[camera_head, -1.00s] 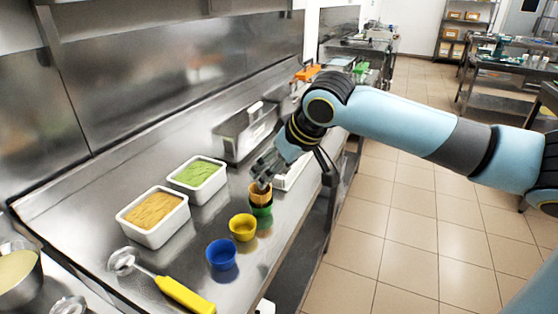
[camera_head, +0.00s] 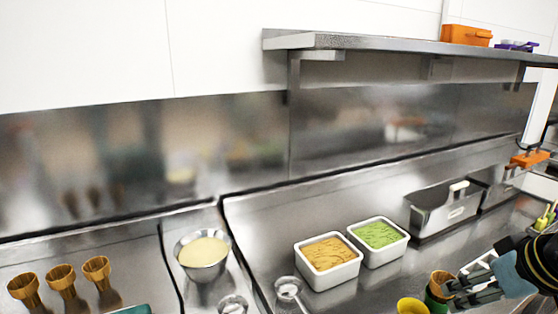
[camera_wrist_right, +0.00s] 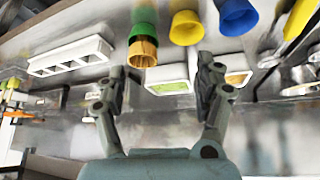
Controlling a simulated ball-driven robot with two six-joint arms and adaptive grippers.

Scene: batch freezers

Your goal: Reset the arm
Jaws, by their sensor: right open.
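My right gripper (camera_head: 456,289) comes in at the lower right of the head view, beside a wafer cone (camera_head: 441,279) that stands in a green cup (camera_head: 434,301). In the right wrist view my right gripper (camera_wrist_right: 166,82) is open, its two fingers spread with nothing held between them. The cone (camera_wrist_right: 143,53) and the green cup (camera_wrist_right: 143,16) lie past the fingertips there, on the side of one finger. In the head view, fingers and cone overlap, so I cannot tell whether they touch. My left gripper is in neither view.
A yellow cup (camera_head: 411,306) stands beside the green one; a blue cup (camera_wrist_right: 238,15) shows in the wrist view. Tubs of orange (camera_head: 328,254) and green ice cream (camera_head: 378,234) sit behind. Several cones (camera_head: 60,280) stand at left. A metal shelf (camera_head: 390,44) overhangs the counter.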

